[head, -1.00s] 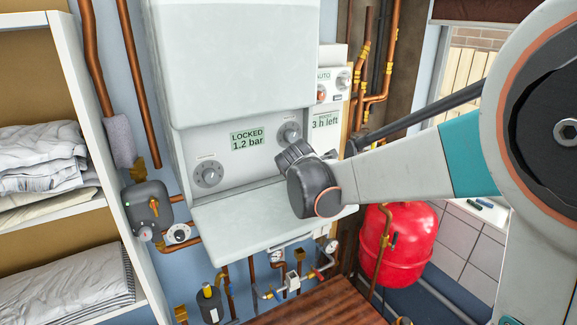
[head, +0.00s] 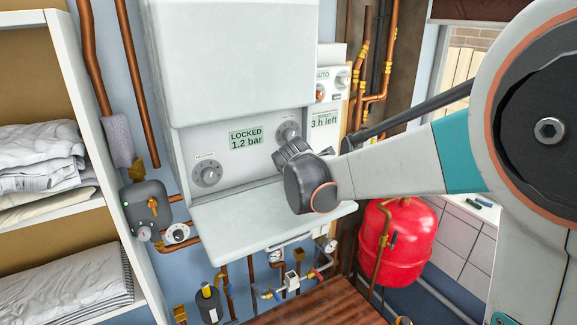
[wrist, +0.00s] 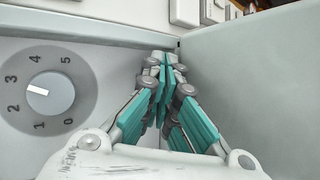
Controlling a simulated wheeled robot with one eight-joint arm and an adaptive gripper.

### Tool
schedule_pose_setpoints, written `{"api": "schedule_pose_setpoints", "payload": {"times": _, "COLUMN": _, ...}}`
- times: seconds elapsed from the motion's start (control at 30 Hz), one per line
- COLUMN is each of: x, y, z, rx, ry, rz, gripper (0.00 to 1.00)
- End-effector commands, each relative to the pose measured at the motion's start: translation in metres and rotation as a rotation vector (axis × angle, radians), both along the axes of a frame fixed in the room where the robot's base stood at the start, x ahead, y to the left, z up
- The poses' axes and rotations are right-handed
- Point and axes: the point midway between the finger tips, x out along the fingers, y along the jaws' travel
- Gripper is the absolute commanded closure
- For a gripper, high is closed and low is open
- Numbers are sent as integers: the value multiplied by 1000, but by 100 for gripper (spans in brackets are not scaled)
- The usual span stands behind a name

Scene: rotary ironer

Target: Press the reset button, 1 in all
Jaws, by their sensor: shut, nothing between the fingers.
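A white boiler (head: 235,60) hangs on the wall. Its control panel has a display (head: 246,138) reading "LOCKED 1.2 bar", a left dial (head: 207,174) and a right dial (head: 288,132). I cannot make out a reset button in either view; my wrist covers part of the panel's right side. In the wrist view my gripper (wrist: 167,68) is shut and empty, its fingertips near the corner between the panel face and a grey-white surface on the right. Whether they touch anything is unclear. A dial numbered 0 to 5 (wrist: 48,93) sits left of the fingers.
An open flap (head: 250,222) juts out below the panel. Pipes and valves run beneath it. A small timer unit (head: 331,86) with a "3 h left" label is to the right. A red tank (head: 398,243) stands lower right, and linen shelves (head: 75,210) are on the left.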

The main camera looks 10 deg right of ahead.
Motion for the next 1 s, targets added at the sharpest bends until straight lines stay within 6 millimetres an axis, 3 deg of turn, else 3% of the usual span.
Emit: {"api": "schedule_pose_setpoints", "payload": {"times": 1.0, "x": 7, "y": 3, "z": 0, "rx": 0, "ry": 0, "rz": 0, "gripper": 100}}
